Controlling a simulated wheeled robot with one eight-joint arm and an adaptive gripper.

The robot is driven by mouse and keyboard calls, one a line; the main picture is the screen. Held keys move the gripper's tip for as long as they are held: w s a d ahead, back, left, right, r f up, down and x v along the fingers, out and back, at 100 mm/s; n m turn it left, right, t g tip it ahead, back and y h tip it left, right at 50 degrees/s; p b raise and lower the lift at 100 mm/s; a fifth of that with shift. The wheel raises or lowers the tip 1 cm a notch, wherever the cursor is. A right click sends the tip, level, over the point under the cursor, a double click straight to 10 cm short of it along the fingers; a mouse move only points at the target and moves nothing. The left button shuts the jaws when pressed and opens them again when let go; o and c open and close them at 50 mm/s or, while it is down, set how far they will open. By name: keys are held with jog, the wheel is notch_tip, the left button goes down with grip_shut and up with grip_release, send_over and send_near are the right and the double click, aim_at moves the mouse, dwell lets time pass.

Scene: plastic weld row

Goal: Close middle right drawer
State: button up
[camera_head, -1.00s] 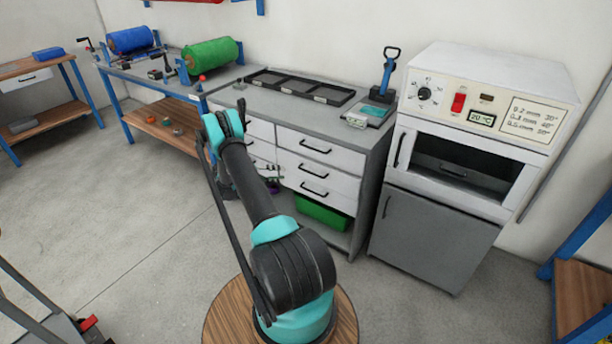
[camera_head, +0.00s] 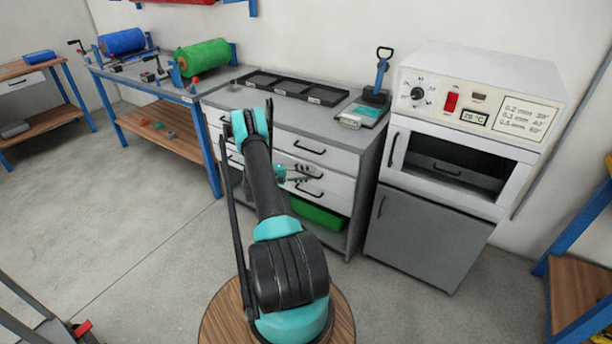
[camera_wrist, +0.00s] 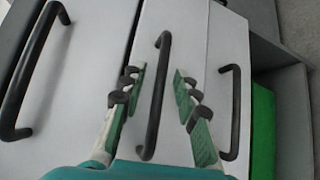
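The grey cabinet has a right column of three white drawers with black bar handles. In the wrist view, turned sideways, they run left to right as the top drawer (camera_wrist: 85,70), middle right drawer (camera_wrist: 178,50) and bottom drawer (camera_wrist: 222,60). My gripper (camera_wrist: 158,82) is open, with its green-padded fingers on either side of the middle handle (camera_wrist: 156,110), apart from it. In the head view my gripper (camera_head: 299,174) is in front of these drawers and partly hides the middle one. How far the middle drawer stands out is hard to tell.
A green bin (camera_head: 318,214) lies on the shelf under the drawers. To the right stands a white oven (camera_head: 455,165) on a grey cabinet (camera_head: 425,235). A workbench (camera_head: 160,82) with blue and green rolls is at the left.

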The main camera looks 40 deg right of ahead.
jog(key=shift+c, duration=0.4)
grip_shut()
jog(key=shift+d, duration=0.1)
jog(key=shift+w+d, duration=0.3)
jog(key=shift+d, duration=0.4)
jog(key=shift+o, duration=0.4)
grip_release()
jog(key=shift+a, duration=0.1)
jog(key=v, duration=1.1)
jog(key=shift+w+a, duration=0.2)
jog(key=shift+a, duration=0.15)
